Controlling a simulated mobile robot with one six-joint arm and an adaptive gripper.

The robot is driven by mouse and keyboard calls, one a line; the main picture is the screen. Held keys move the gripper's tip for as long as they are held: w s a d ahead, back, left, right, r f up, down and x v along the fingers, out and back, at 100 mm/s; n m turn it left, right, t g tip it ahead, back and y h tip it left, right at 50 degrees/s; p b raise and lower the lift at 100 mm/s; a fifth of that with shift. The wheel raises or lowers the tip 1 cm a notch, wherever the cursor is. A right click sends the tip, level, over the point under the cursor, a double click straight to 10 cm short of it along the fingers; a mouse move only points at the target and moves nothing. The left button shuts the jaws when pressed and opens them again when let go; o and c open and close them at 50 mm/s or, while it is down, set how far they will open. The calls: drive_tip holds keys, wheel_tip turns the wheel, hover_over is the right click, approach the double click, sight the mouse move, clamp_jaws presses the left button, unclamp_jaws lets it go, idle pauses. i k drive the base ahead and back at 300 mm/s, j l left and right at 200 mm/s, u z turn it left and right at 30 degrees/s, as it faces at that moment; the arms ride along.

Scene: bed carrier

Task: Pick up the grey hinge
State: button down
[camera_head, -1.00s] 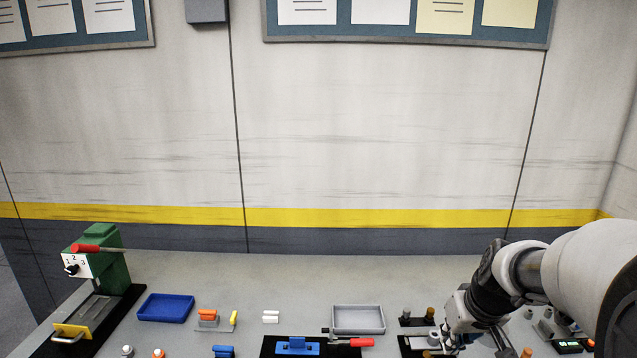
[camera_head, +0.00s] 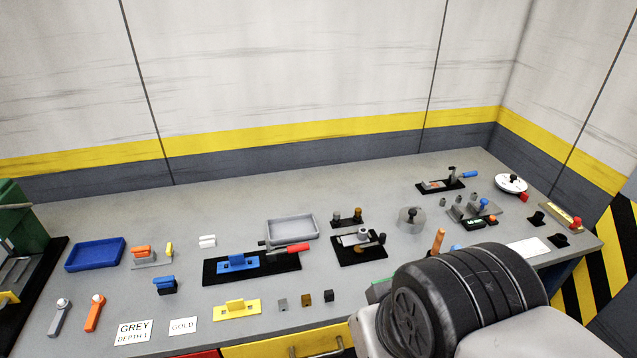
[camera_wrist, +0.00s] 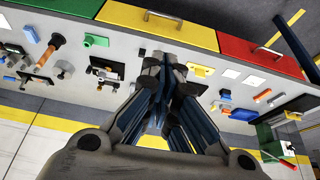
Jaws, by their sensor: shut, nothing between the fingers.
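A grey elongated piece with a pale round knob (camera_head: 60,318) lies at the front left of the bench in the head view, beside a similar orange one (camera_head: 95,313). It may be the grey hinge, but I cannot tell for certain. My gripper (camera_wrist: 166,62) is shut and empty in the wrist view, over the bench near the yellow drawer and well apart from this piece. In the head view my arm hides the gripper.
A "GREY DEPTH 1" card (camera_head: 134,332) lies right of the orange piece. A blue tray (camera_head: 95,243), a grey tray (camera_head: 291,218), a blue fixture on a black base (camera_head: 238,264), a yellow bracket (camera_head: 237,310) and small cubes (camera_head: 306,298) occupy the bench. A green machine (camera_head: 22,225) stands left.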

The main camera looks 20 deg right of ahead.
sight(361, 238)
drive_tip(key=i+l+z, duration=0.6)
drive_tip(key=i, duration=0.4)
